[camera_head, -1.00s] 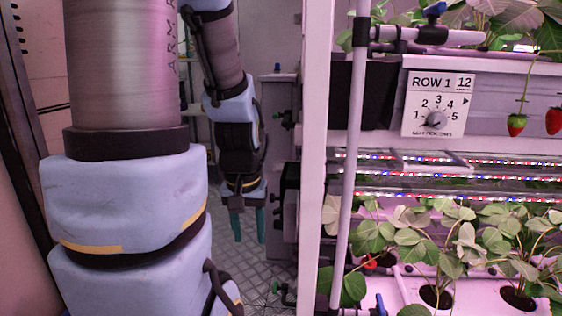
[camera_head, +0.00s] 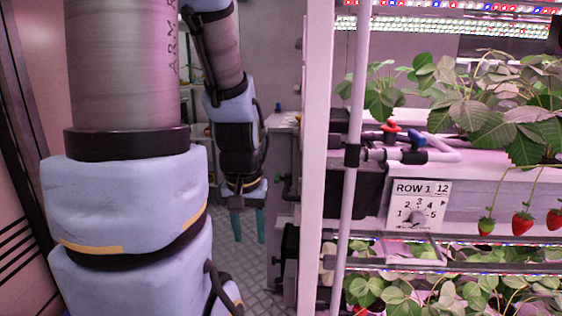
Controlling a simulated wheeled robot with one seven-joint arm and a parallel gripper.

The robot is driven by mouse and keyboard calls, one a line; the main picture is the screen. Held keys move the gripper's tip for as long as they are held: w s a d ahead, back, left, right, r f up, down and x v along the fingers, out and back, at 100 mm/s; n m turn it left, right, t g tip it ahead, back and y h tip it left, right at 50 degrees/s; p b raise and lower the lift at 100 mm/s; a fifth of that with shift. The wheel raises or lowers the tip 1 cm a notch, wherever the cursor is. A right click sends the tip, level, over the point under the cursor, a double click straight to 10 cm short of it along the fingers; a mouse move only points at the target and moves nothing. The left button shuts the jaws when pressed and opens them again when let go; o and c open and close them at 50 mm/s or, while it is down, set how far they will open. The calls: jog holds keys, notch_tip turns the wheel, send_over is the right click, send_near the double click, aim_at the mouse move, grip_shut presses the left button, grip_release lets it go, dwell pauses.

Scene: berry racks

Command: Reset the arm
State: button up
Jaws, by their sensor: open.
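My gripper (camera_head: 248,226) hangs downward in the middle left of the head view, at the end of my folded arm. Its two green fingers are apart, with nothing between them. Below it is the metal floor. My arm's large blue and grey links fill the left of the view and hide what is behind them. The gripper is left of the white rack post and touches nothing that I can see.
A white rack post (camera_head: 316,150) stands just right of my gripper. Right of it, strawberry plants (camera_head: 490,110) grow on shelves, with red berries (camera_head: 522,222) hanging beside a ROW 1 dial panel (camera_head: 419,206). Textured floor (camera_head: 250,270) shows below the gripper.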

notch_tip(320, 180, up, 24)
jog(key=p, duration=2.2)
jog(key=shift+r, duration=0.25)
jog(key=shift+f, duration=0.15)
